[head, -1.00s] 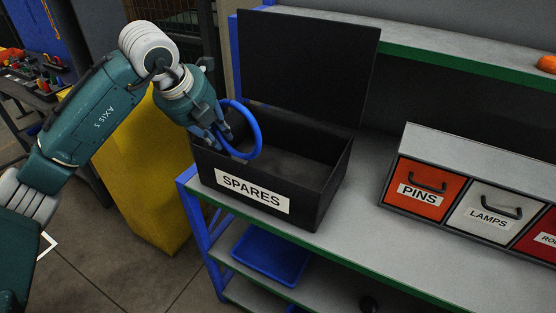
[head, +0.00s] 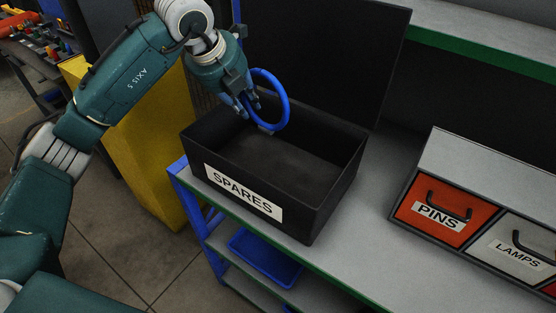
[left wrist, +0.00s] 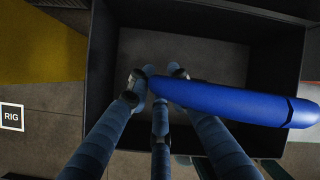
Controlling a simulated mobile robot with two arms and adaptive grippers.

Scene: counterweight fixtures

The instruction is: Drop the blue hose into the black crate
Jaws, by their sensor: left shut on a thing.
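The blue hose (head: 286,104) is a coiled ring held by my left gripper (head: 246,106). In the head view it hangs at the upper rear-left part of the black crate's opening. The black crate (head: 308,209) has an upright open lid and a "SPARES" label, and its visible inside looks empty. In the left wrist view the fingers of my left gripper (left wrist: 158,82) are closed on the hose (left wrist: 235,103), with the crate floor (left wrist: 215,55) below. My right gripper is not in view.
The crate stands on a grey shelf (head: 345,255) with a green edge. Drawers marked PINS (head: 438,211) and LAMPS (head: 519,250) are to the right. A yellow cabinet (head: 150,150) is at the left, and a blue tray (head: 265,257) sits on the lower shelf.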

